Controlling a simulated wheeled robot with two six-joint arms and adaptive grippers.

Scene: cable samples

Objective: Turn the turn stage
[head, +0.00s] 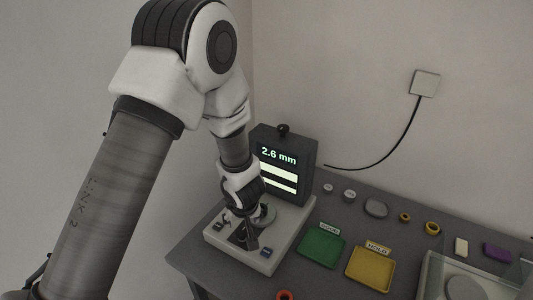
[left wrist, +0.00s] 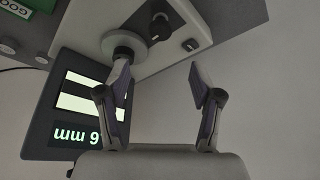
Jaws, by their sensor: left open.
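The turn stage is a pale round disc (head: 267,214) on a light grey instrument base (head: 262,262), under a dark display reading 2.6 mm (head: 301,158). My right gripper is not in view.
A black knob (left wrist: 160,26) stands beside the disc. Green (head: 321,248) and yellow (head: 370,269) trays lie right of the base. Small round pieces and rings lie behind them, and a clear-walled box (head: 430,275) stands at the right. A wall stands close behind the table.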

